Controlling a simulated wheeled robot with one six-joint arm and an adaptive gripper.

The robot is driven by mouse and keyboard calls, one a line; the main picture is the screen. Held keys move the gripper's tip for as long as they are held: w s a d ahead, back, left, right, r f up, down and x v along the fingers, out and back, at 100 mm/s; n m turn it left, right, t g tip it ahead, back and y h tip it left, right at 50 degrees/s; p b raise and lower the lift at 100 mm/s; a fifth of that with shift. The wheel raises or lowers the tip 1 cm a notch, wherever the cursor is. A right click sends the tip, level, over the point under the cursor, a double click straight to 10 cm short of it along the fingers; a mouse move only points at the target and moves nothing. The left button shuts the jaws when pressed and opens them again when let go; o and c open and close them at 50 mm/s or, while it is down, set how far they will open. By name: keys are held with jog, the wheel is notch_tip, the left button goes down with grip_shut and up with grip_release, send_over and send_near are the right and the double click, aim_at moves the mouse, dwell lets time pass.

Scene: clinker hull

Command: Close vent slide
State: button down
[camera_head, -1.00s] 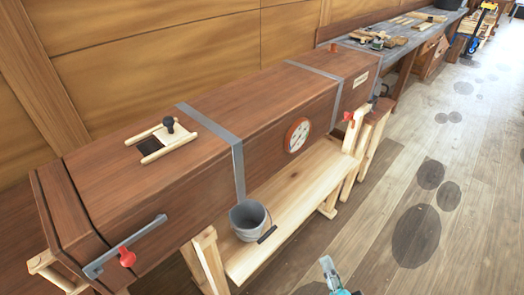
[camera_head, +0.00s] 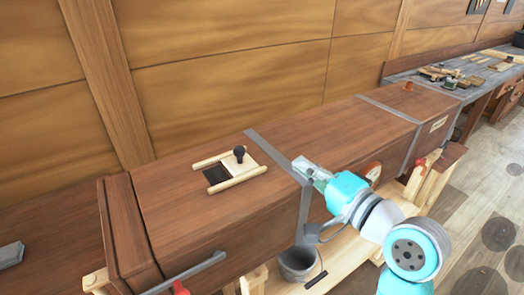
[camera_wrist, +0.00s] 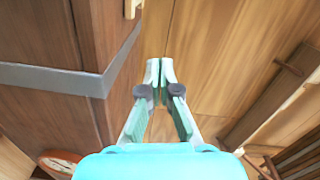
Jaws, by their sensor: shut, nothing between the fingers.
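The vent slide (camera_head: 249,162) is a pale wooden plate with a black knob (camera_head: 239,152), between two pale rails on top of the long brown wooden box (camera_head: 190,215). The plate sits toward the right end of the rails. A dark vent opening (camera_head: 216,175) shows uncovered to its left. My gripper (camera_head: 303,167) is right of the slide, near the grey strap, apart from the knob. In the wrist view my gripper's fingertips (camera_wrist: 160,70) meet with nothing between them. The slide is not visible in that view.
A grey metal strap (camera_head: 280,155) crosses the box lid, and it also shows in the wrist view (camera_wrist: 50,78). A grey bucket (camera_head: 297,264) stands on the lower bench. The lid around the rails is clear.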

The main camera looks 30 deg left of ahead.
aim_at(256, 165)
jog(key=x, duration=0.9)
jog(key=shift+a, duration=0.25)
jog(key=shift+s+a+f, duration=0.15)
jog(key=shift+s+a, duration=0.35)
jog(key=shift+s+a+f, duration=0.2)
jog(key=shift+s+a, duration=0.6)
jog(key=shift+s, duration=0.2)
jog(key=shift+s+a, duration=0.1)
jog(key=s, duration=0.2)
jog(key=s+a, duration=0.1)
jog(key=s, duration=0.1)
jog(key=s+a, duration=0.1)
jog(key=s, duration=0.1)
jog(key=shift+a+f, duration=0.1)
jog(key=shift+a, duration=0.1)
jog(key=shift+s, duration=0.1)
